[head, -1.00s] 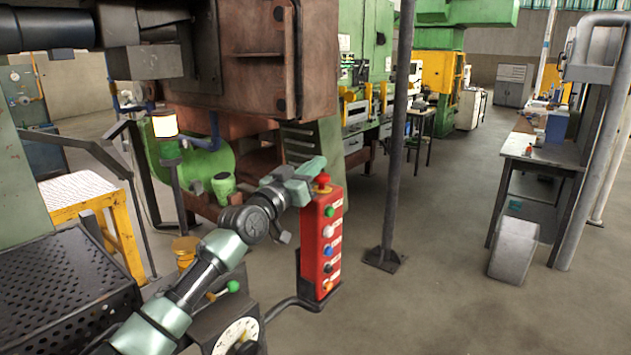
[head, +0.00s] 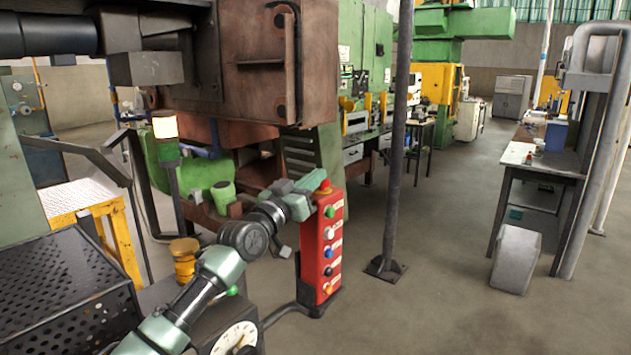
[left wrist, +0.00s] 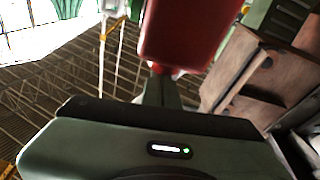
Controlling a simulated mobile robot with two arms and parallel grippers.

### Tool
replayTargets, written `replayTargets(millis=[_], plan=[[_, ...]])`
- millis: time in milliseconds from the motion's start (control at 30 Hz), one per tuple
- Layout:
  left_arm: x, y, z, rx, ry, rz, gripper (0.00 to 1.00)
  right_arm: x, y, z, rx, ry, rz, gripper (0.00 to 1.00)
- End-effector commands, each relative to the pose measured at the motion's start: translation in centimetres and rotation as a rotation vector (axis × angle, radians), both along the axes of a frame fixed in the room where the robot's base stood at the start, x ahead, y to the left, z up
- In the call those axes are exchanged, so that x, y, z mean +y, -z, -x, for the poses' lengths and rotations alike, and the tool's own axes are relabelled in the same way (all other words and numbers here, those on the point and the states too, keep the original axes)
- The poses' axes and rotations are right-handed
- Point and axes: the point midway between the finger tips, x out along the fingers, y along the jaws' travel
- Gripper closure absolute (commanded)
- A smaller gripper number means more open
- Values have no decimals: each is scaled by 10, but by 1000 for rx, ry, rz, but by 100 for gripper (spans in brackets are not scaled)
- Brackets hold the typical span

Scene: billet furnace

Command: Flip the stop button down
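My right gripper is not in view.
A grey pole (head: 398,140) stands right of the box. A large brown furnace door (head: 250,65) hangs behind and above my left arm. A dial panel (head: 236,338) and a yellow pot (head: 184,262) are near the forearm.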

Motion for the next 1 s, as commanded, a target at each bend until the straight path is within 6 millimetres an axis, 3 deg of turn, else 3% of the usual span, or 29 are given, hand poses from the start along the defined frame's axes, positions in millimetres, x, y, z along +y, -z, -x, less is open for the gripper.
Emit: replayTargets(millis=[33, 333, 467, 600, 733, 1000], plan=[[-2, 16, -1, 28, 3, -16, 100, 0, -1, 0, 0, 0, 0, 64], [-2, 14, -2, 33, 2, -19, 100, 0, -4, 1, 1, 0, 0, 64], [-2, -6, -1, 26, 0, -16, 100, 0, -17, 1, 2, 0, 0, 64], [-1, -43, 0, 11, -3, -8, 100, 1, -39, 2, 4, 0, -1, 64], [17, -36, 24, 13, -4, -7, 100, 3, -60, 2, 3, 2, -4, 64], [46, -22, 67, 6, -4, -6, 100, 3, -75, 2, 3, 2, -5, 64]])
